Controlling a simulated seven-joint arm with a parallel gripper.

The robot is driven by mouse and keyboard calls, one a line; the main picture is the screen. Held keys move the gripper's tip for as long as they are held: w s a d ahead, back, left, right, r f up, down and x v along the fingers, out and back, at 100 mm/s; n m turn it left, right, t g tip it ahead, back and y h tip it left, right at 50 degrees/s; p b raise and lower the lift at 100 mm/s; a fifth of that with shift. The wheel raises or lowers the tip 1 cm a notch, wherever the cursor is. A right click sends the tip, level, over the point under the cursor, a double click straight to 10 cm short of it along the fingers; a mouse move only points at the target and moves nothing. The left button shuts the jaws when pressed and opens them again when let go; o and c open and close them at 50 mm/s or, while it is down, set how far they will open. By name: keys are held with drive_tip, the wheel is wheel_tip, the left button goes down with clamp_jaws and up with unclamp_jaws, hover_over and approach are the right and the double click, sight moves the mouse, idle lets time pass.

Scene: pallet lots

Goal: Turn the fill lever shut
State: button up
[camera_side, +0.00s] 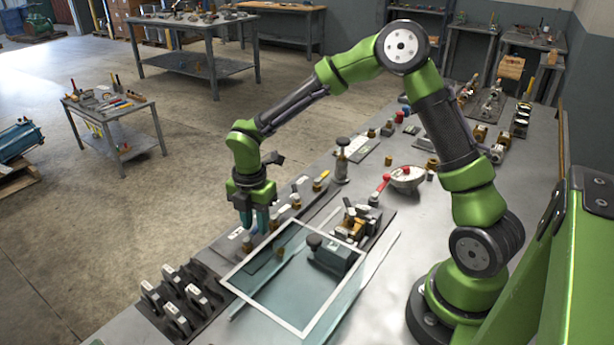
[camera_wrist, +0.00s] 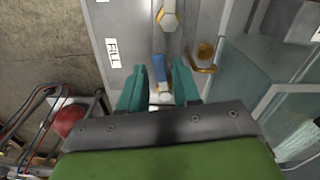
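The fill lever (camera_wrist: 160,70) is a blue handle beside a white FILL label (camera_wrist: 113,52) in the wrist view. My gripper (camera_wrist: 159,84) has its two teal fingers apart, one on each side of the blue handle. Gaps show between the fingers and the handle, so it is not clamped. The near end of the handle sits by a pale metal fitting (camera_wrist: 160,98), partly hidden by my gripper. In the side view my gripper (camera_side: 254,220) points down over the row of labelled valves at the bench's left edge; the fingers hide most of the lever there.
A brass fitting (camera_wrist: 203,54) stands right of the handle. A white-outlined clear panel (camera_side: 240,291) lies right of my gripper in the side view. Several dark clamps (camera_side: 177,318) stand in front. A red-handled round valve (camera_side: 408,184) is farther back.

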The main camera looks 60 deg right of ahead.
clamp_jaws()
drive_tip(key=shift+s+m, duration=0.45)
drive_tip(key=shift+m, duration=0.75)
drive_tip(key=shift+o, duration=1.2)
unclamp_jaws()
